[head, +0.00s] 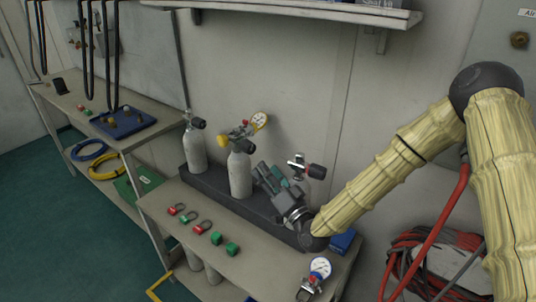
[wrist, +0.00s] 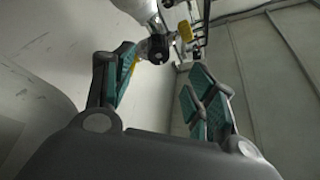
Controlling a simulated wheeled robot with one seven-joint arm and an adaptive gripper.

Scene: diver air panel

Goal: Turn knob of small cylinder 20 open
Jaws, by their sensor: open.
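Several grey cylinders stand in a dark rack on the bench; no number is legible, so I cannot tell which is 20. The left cylinder (head: 195,151) has a black knob (head: 198,123). The middle cylinder (head: 240,175) has a black knob (head: 244,146), a yellow part and a gauge (head: 259,120). The right one, mostly hidden by my arm, shows a black knob (head: 317,171) and a red-marked gauge. My gripper (head: 268,176) is open and empty, just right of the middle cylinder. In the wrist view, a black knob (wrist: 158,49) and yellow part (wrist: 186,31) lie beyond the fingers.
The dark rack (head: 218,186) runs along the wall. Red and green padlocks and blocks (head: 201,227) lie on the bench front. A loose gauge (head: 320,267) lies at its right end. A shelf (head: 290,9) is above, and coiled hoses (head: 432,262) hang at right.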

